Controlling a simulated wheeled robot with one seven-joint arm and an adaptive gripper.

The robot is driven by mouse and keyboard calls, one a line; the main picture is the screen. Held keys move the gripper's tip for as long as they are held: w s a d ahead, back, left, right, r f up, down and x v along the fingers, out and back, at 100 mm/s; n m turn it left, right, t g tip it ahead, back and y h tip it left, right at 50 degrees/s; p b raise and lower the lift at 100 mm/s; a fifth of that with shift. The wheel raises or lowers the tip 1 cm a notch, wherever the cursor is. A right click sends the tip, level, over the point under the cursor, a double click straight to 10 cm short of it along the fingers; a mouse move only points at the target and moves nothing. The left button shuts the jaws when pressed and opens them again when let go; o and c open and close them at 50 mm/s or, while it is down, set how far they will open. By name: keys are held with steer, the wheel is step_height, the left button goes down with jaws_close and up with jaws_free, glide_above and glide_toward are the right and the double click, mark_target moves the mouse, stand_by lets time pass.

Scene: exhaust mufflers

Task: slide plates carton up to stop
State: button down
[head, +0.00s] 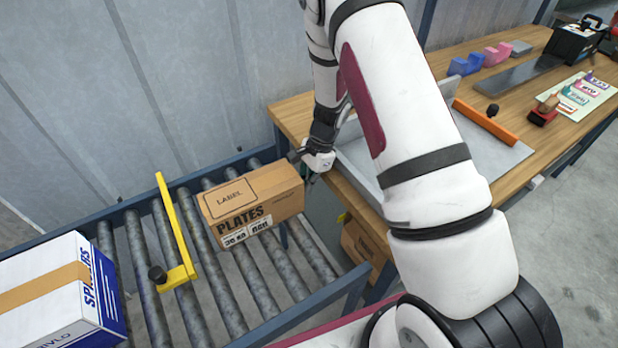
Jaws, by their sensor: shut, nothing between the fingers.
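The plates carton (250,205) is a brown box marked "PLATES", lying on the roller conveyor (258,290). A yellow stop (176,232) stands across the rollers to its left. A narrow gap of bare roller shows between the carton's left side and the stop. My gripper (303,158) is shut and empty at the carton's far right corner, beside its right end. Whether the fingers touch the carton cannot be told.
A white and blue carton (60,295) lies on the rollers left of the stop. A wooden workbench (535,70) stands at the right, bearing a metal plate, an orange bar (486,122) and stamps. Another brown carton (362,250) sits below the bench. A grey wall (120,90) rises behind the conveyor.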

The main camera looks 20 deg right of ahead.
mark_target(284, 197)
stand_by(0.3)
steer(key=a, duration=0.3)
steer(key=s+a, duration=0.1)
steer(key=a, duration=0.3)
steer(key=shift+s, duration=0.2)
